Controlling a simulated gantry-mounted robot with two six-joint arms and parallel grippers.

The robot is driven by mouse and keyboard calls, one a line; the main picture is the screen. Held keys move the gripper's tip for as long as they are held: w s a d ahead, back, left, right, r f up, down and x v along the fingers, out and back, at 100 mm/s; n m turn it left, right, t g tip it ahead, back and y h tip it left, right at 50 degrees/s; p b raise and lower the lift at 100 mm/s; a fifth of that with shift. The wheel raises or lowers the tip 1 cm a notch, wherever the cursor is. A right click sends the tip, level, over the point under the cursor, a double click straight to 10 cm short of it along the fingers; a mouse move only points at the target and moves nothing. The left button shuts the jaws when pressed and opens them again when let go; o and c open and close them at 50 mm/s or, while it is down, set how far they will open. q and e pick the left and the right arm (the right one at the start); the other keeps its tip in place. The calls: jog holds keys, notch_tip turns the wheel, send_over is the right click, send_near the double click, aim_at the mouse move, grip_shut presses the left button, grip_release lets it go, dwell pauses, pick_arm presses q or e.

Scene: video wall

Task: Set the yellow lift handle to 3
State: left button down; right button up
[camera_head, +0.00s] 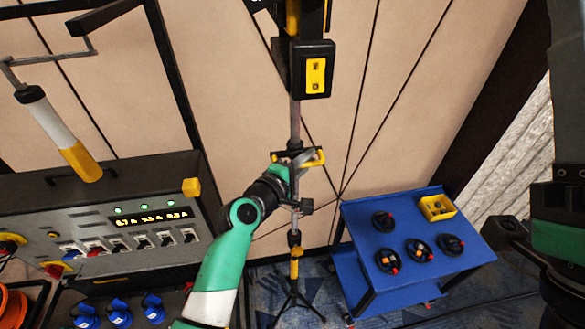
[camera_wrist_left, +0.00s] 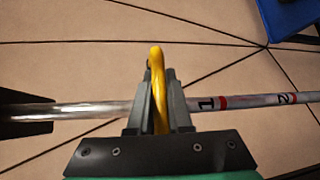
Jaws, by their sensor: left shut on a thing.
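The yellow lift handle (camera_wrist_left: 156,58) is a curved yellow bar at the metal pole (camera_wrist_left: 245,106). My left gripper (camera_wrist_left: 157,88) is shut on it, with one finger on each side. The wrist view shows the pole's scale marks 1 and 2 with red bands, to the right of the handle; no 3 is visible there. In the head view the handle (camera_head: 316,158) sits partway up the upright pole, below the black box, with my left gripper (camera_head: 290,165) at it. My right gripper (camera_head: 502,233) is at the right edge, dark, its fingers unclear.
A black box with a yellow panel (camera_head: 316,74) is on the pole above. A blue cart (camera_head: 365,215) with several black round items and a yellow bin (camera_head: 437,207) stands right. A control console (camera_head: 110,225) and a white-yellow hanging handle (camera_head: 60,133) are left. Tripod legs (camera_head: 296,298) stand below.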

pick_arm(q)
jog(key=shift+d+r, duration=0.15)
jog(key=shift+r, duration=0.05)
jog(key=c, duration=1.2)
grip_release()
jog(key=o, duration=0.4)
jog(key=shift+w+d+r, duration=0.15)
jog(key=shift+w+d, duration=0.05)
jog(key=shift+c, duration=0.2)
jog(key=shift+a, duration=0.1)
